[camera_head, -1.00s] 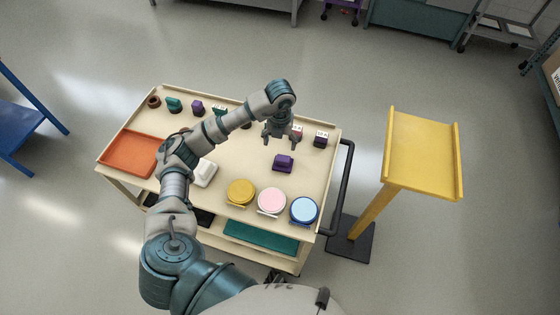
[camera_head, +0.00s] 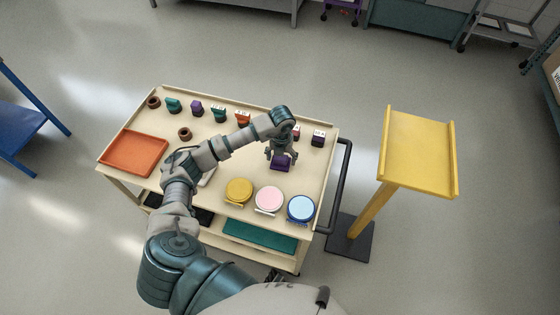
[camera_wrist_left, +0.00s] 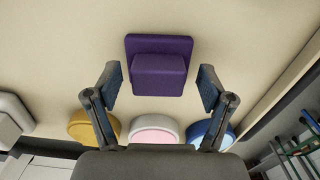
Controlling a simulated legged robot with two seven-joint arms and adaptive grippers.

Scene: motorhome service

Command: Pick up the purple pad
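The purple pad (camera_head: 281,164) lies on the cream cart top (camera_head: 222,184), right of its middle. It has a raised block on a flat base. In the left wrist view the purple pad (camera_wrist_left: 158,66) is wholly visible, ahead of and between the two fingers. My left gripper (camera_head: 283,158) is over the pad in the head view, its fingers partly covering the pad's far side. In the left wrist view my left gripper (camera_wrist_left: 160,88) is open and empty, one finger on each side. My right gripper is not in view.
Yellow (camera_head: 239,191), pink (camera_head: 268,199) and blue (camera_head: 301,208) round pads line the near edge. An orange tray (camera_head: 134,153) is at the left. Several small coloured pieces stand along the back edge. A yellow stand (camera_head: 420,150) is right of the cart.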

